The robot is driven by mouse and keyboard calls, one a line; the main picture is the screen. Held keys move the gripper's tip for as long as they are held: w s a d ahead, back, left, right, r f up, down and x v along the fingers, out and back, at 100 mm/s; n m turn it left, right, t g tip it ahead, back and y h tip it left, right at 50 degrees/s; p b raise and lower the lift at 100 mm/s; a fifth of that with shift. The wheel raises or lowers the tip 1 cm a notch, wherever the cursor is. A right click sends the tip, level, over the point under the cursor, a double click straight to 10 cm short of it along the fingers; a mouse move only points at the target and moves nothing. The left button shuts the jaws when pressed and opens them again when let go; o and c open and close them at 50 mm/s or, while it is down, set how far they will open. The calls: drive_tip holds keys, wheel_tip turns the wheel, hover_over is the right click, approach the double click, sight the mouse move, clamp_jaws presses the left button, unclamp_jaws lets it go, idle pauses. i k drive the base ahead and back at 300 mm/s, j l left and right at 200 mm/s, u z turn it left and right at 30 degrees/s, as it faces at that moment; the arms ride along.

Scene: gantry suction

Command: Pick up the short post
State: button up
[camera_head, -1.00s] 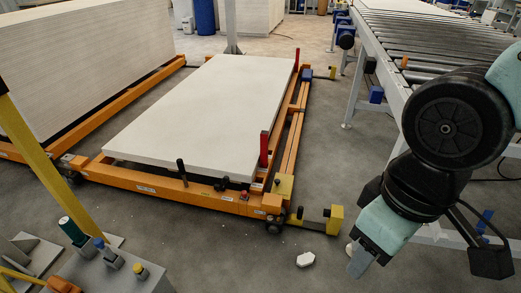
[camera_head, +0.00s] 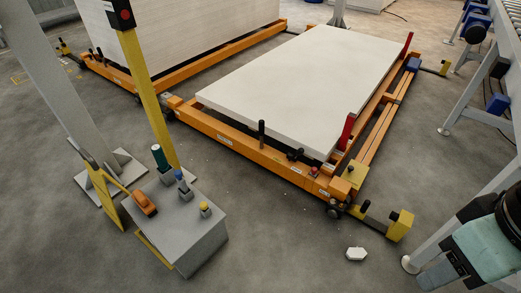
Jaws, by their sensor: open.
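A grey box (camera_head: 180,237) stands at the lower left with several small posts on its top. The shortest post (camera_head: 205,209) has a yellow cap and stands upright near the box's right edge. A blue-capped post (camera_head: 183,185) and a taller green-capped post (camera_head: 161,158) stand to its left. My gripper (camera_head: 440,275) is at the lower right, cut off by the picture edge. It is open, with nothing seen in it, and far to the right of the box.
An orange tool-like object (camera_head: 144,202) lies on the box. A yellow upright (camera_head: 148,95) stands behind it. An orange trolley (camera_head: 258,153) bears a pale slab (camera_head: 290,85). A small white block (camera_head: 356,254) lies on the floor.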

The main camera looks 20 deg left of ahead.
sight(347, 127)
drive_tip(key=i+u, duration=0.35)
drive_tip(key=i+l+u, duration=0.35)
drive_tip(key=i, duration=0.65)
drive_tip(key=j+u, duration=0.05)
